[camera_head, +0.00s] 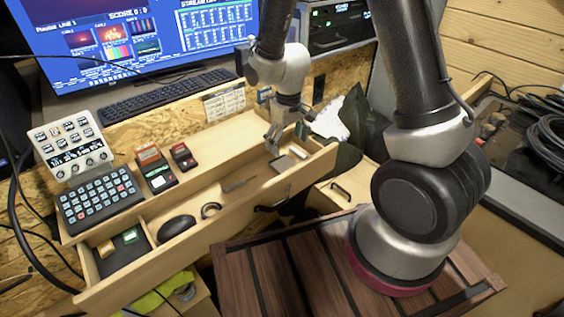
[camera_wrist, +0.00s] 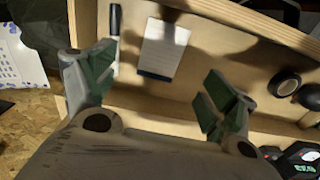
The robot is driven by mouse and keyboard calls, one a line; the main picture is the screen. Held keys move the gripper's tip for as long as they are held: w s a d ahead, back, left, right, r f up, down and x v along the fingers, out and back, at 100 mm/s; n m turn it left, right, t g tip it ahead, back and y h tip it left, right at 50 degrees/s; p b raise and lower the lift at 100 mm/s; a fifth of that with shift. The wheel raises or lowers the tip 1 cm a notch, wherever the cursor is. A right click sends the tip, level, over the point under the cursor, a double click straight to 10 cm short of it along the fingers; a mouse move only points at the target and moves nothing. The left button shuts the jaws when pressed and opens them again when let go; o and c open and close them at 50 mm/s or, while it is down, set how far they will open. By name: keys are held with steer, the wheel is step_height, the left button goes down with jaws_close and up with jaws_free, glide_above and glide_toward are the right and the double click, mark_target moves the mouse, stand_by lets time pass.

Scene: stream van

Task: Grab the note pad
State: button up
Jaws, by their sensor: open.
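The note pad (camera_wrist: 165,47) is a pale rectangle with a dark strip along one short edge. It lies flat on the floor of an open wooden drawer, and it also shows in the head view (camera_head: 283,163) near the drawer's right end. My gripper (camera_wrist: 155,90) is open and empty, its two green-padded fingers wide apart. In the wrist view the pad lies beyond the fingertips, between their lines and apart from both. In the head view my gripper (camera_head: 286,138) is above the drawer's right end, just behind the pad.
A dark pen with a white part (camera_wrist: 115,40) lies beside the pad. The drawer's front wall (camera_wrist: 255,20) rises beyond it. A black mouse (camera_head: 176,227) and a dark ring (camera_head: 210,210) lie farther left in the drawer.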

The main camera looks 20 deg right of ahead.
mark_target(285, 165)
steer(key=f, duration=0.9)
steer(key=shift+w+a, duration=0.3)
steer(key=shift+r, duration=0.1)
steer(key=c, duration=1.1)
